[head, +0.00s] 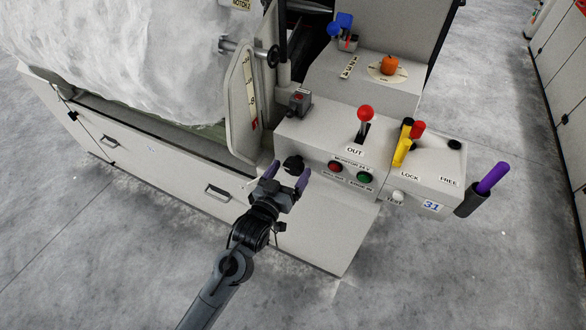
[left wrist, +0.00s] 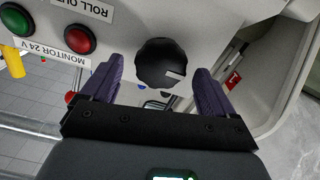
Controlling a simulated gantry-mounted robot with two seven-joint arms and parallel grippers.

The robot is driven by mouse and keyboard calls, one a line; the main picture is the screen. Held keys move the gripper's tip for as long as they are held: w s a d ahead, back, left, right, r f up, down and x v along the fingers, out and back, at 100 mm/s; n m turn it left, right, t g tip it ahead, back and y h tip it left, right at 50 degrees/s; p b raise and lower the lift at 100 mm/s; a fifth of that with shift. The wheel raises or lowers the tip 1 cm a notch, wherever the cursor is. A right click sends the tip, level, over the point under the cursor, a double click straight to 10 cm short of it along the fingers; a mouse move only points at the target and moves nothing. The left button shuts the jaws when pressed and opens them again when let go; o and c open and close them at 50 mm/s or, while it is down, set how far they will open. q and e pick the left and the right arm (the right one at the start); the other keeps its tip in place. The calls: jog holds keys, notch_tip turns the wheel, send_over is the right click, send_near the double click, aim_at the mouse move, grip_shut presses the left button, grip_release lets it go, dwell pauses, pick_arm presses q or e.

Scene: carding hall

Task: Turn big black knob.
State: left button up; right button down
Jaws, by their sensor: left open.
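The big black knob (head: 293,164) sits on the front face of the grey machine, left of the red and green buttons. It shows large in the left wrist view (left wrist: 162,62), round with a scalloped rim and a light pointer mark. My left gripper (head: 287,177) is open right in front of the knob. In the left wrist view its two purple fingers (left wrist: 157,82) stand on either side of the knob, with gaps on both sides. Nothing is held. I cannot tell how deep the fingertips reach along the knob. My right gripper is not in view.
Right of the knob are a red button (head: 335,166) and a green button (head: 365,177). Above them is a red-ball lever (head: 365,113), with a yellow lever (head: 403,146) further right. A drawer handle (head: 217,192) is at left. Floor in front is clear.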

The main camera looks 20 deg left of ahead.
pick_arm(q)
jog(key=shift+w+d+b, duration=0.1)
jog(key=shift+w+b, duration=0.25)
jog(key=shift+w, duration=0.95)
jog(key=c, duration=1)
jog(key=shift+o, duration=0.2)
jog(key=shift+r+m+p, duration=0.15)
jog(key=shift+m+p, duration=0.35)
jog(key=shift+p, duration=0.4)
jog(key=m+p, duration=0.3)
jog(key=p, duration=0.2)
jog(key=shift+r+m, duration=0.1)
jog(key=shift+m, duration=0.2)
jog(key=shift+d+m+p, duration=0.1)
jog(key=shift+m+p, duration=0.9)
jog(key=shift+c, duration=0.2)
jog(key=shift+m+p, duration=0.6)
jog(key=shift+m, duration=0.1)
